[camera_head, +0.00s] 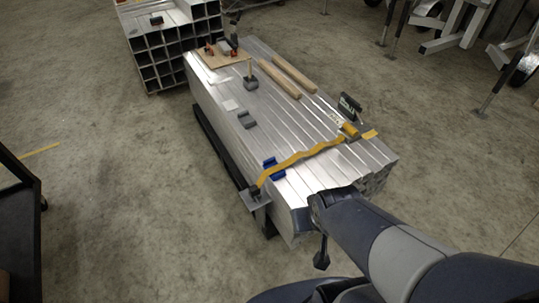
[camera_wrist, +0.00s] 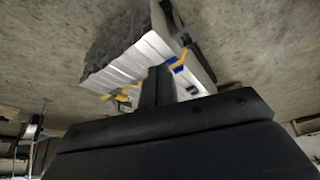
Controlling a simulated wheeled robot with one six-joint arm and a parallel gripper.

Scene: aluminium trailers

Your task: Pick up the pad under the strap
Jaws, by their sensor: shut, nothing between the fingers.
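The blue pad (camera_head: 270,163) sits at the left edge of the aluminium stack, with the yellow strap (camera_head: 305,155) passing beside or over it. Blue also shows in the wrist view (camera_wrist: 175,66), just right of my fingers. The strap appears there in parts, with my fingers in front of its middle. My gripper (camera_head: 321,263) points down off the near end of the stack, apart from the pad. In the wrist view my fingers (camera_wrist: 157,72) are together and empty.
A ratchet (camera_head: 350,130) sits at the strap's right. A black cart (camera_head: 18,215) stands left. Floor between is clear.

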